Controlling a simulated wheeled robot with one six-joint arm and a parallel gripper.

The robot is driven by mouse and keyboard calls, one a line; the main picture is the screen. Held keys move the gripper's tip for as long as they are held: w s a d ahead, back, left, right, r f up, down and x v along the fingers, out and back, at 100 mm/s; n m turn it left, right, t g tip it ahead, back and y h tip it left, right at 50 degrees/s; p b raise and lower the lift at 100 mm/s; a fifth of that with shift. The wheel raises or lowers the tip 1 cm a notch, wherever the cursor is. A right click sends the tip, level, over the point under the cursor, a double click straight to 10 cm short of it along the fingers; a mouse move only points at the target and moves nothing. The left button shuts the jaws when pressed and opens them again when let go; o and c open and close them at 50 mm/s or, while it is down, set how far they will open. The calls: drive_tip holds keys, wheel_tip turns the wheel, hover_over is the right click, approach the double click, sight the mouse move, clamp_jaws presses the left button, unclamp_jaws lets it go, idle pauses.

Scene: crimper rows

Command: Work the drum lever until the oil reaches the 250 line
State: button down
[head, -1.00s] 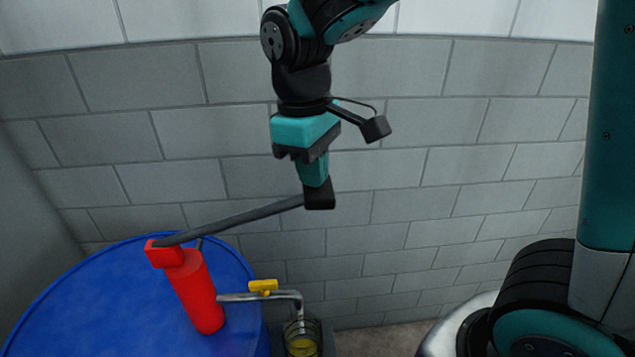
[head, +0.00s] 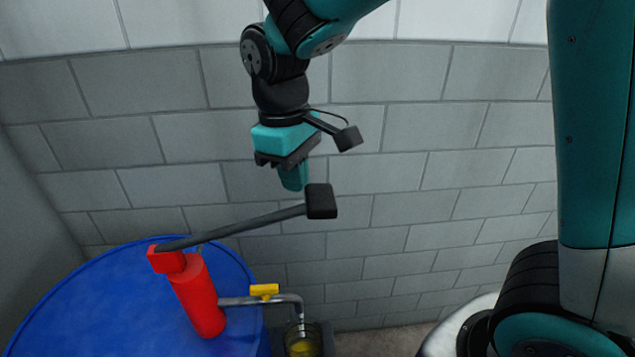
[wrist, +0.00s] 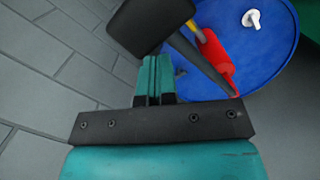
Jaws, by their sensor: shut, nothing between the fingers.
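The red pump (head: 196,300) stands on the blue drum (head: 100,290), with its dark lever (head: 235,228) sloping up to the right to a black end pad (head: 321,201). My gripper (head: 293,186) is shut and empty, just left of and partly behind that pad; contact is unclear. In the wrist view my shut teal fingers (wrist: 152,75) point at the pad (wrist: 150,25), and the red pump (wrist: 215,55) is to the right. A clear jug (head: 303,340) with yellow oil stands under the spout (head: 298,303). Its bottom is cut off and the 250 line cannot be read.
A yellow valve handle (head: 264,291) sits on the spout pipe. A grey block wall (head: 450,150) stands behind the drum. The space right of the lever pad is clear. A white fitting (wrist: 251,19) lies on the drum top in the wrist view.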

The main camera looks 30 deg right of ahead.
wheel_tip(320, 180, up, 17)
drive_tip(key=w+a, duration=0.1)
drive_tip(key=shift+w+p, duration=0.2)
drive_tip(key=shift+p, duration=0.15)
idle(1.5)
drive_tip(key=s+d+f+p, duration=0.2)
drive_tip(key=s+f+p, duration=0.1)
drive_tip(key=f+p, duration=0.4)
drive_tip(key=shift+s+d+f+p, duration=0.15)
drive_tip(key=shift+f+p, duration=0.25)
drive_tip(key=shift+p, duration=0.75)
drive_tip(key=f+b, duration=0.6)
drive_tip(key=f, duration=0.1)
drive_tip(key=shift+s+d+b, duration=0.25)
drive_tip(key=shift+s+b, duration=0.05)
drive_tip(key=shift+b, duration=0.1)
